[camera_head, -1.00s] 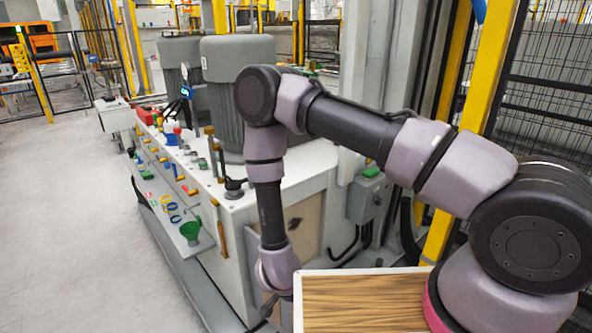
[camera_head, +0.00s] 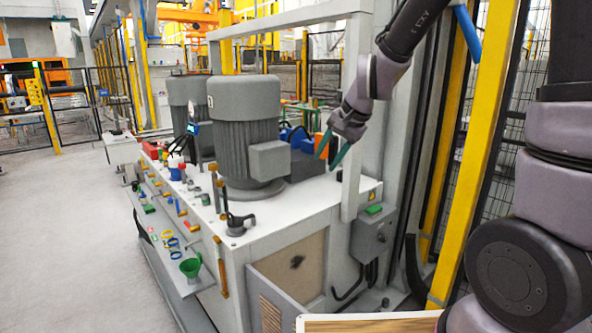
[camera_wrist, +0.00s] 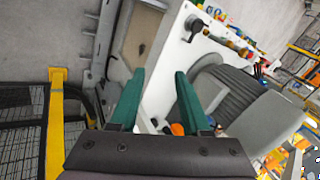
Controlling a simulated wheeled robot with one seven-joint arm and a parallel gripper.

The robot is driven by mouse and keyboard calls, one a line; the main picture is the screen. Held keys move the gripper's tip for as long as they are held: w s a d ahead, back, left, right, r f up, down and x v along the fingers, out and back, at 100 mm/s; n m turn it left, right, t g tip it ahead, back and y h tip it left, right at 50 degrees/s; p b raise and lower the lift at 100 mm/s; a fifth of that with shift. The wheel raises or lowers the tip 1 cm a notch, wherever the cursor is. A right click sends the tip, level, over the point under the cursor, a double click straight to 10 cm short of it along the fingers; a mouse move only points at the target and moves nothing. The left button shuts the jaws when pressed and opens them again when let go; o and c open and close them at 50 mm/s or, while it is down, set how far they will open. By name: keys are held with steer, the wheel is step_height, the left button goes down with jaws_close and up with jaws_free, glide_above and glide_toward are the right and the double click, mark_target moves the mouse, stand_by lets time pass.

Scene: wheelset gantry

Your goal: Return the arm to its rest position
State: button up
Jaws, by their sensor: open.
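My gripper (camera_head: 333,150) hangs from my raised arm at the upper middle of the head view, in front of the gantry's upright and near the right end of the white machine bench (camera_head: 300,217). Its two green fingers are spread apart with nothing between them. In the wrist view my gripper (camera_wrist: 158,85) also shows its green fingers open and empty, with the bench's white top beyond them. In the head view my arm rises along the right side, and its middle part leaves the top of the picture.
Two grey motors stand on the bench, the nearer one (camera_head: 245,135) left of my gripper. A yellow post (camera_head: 478,150) and wire fence stand at the right. A green funnel (camera_head: 190,266) sits on the bench's side shelf. The floor (camera_head: 60,230) at left is clear.

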steer(key=s+d+r+n+t+h, duration=0.2)
steer(key=s+d+r, duration=1.2)
steer(key=s+d, duration=0.2)
steer(key=shift+s+d, duration=0.4)
